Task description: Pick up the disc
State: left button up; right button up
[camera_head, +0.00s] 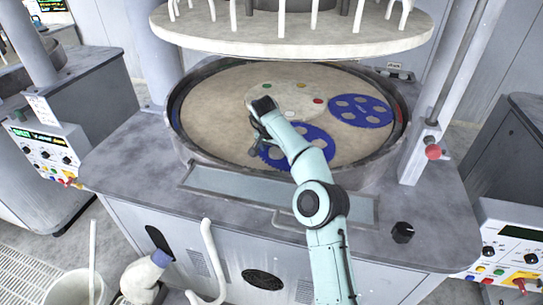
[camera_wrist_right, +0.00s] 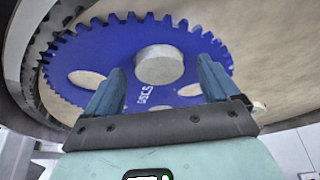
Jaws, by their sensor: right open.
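A blue toothed carrier (camera_head: 301,147) lies on the beige round platen (camera_head: 215,120), at its front, partly hidden by my right arm. In the right wrist view this carrier (camera_wrist_right: 100,48) has a round grey disc (camera_wrist_right: 158,64) in it, beside oval openings. My right gripper (camera_head: 256,148) is over the carrier's left side. In the right wrist view its open fingers (camera_wrist_right: 161,78) appear on either side of the grey disc, with gaps between. Whether the fingertips touch the carrier I cannot tell. My left gripper is not in view.
A second blue carrier (camera_head: 361,110) lies at the platen's right. A pale centre plate (camera_head: 285,97) bears small coloured spots. A raised upper plate (camera_head: 300,40) hangs above. The dark rim (camera_head: 180,130) encloses the platen. A grey post (camera_head: 440,90) stands at right.

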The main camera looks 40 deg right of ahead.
jog(key=shift+f, duration=0.25)
